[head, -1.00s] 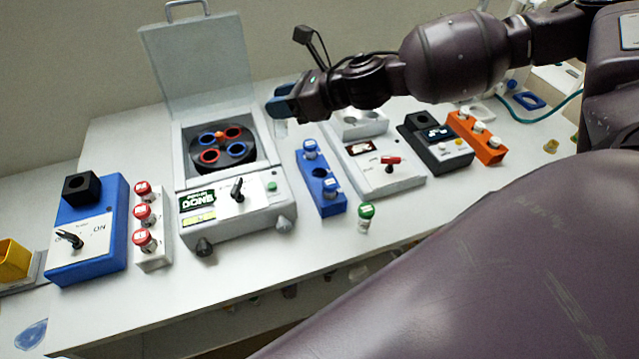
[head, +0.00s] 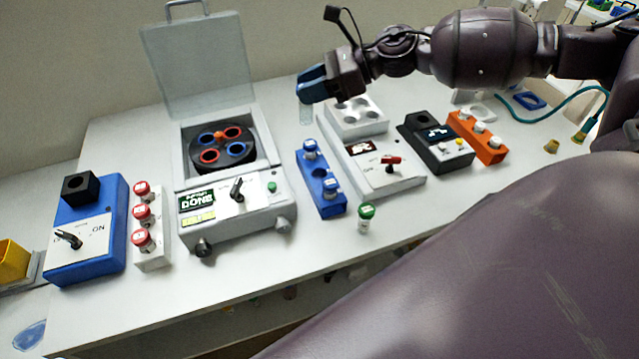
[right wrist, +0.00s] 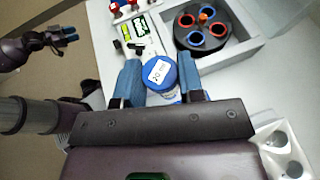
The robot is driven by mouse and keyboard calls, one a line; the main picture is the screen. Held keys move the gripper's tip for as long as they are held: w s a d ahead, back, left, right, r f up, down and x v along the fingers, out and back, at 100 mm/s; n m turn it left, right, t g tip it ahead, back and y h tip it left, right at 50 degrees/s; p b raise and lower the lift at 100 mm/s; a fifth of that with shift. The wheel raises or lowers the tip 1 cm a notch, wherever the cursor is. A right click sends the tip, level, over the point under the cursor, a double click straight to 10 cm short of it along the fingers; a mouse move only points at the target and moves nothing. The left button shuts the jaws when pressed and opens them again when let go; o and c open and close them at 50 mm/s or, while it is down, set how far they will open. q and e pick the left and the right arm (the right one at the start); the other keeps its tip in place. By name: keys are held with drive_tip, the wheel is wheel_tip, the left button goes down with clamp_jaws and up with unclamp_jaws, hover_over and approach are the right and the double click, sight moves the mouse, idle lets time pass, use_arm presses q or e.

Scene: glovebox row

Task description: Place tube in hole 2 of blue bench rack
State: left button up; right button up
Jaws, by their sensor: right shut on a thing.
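My right gripper (head: 312,84) is shut on a tube with a blue cap (right wrist: 160,73) marked "20 ml". In the head view the clear body of this tube (head: 305,113) hangs below the fingers, above the bench. The blue bench rack (head: 327,207) stands below and nearer than the gripper. It holds a blue-capped tube at its far end and another at its near end, and the middle hole (head: 319,172) is empty. My left gripper (right wrist: 68,36) shows small at the left of the right wrist view, away from the rack; its jaw opening is unclear.
The open centrifuge (head: 240,223) stands left of the rack. A grey device with a red switch (head: 388,183) stands right of it. A green-capped tube (head: 365,220) stands in front. A white rack of red-capped tubes (head: 153,257) is farther left.

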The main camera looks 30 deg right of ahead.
drive_tip(key=shift+n+g, duration=0.4)
drive_tip(key=shift+s+d+f+p, duration=0.2)
drive_tip(key=shift+d+f, duration=0.2)
drive_tip(key=shift+f, duration=2.8)
drive_tip(key=shift+s+d+f+p, duration=0.1)
drive_tip(key=shift+d+f+p, duration=0.2)
drive_tip(key=shift+f, duration=2.95)
drive_tip(key=shift+s+d+f+p, duration=0.15)
drive_tip(key=shift+d+f, duration=0.3)
drive_tip(key=shift+f, duration=2.75)
drive_tip(key=shift+f, duration=0.15)
drive_tip(key=o, duration=0.9)
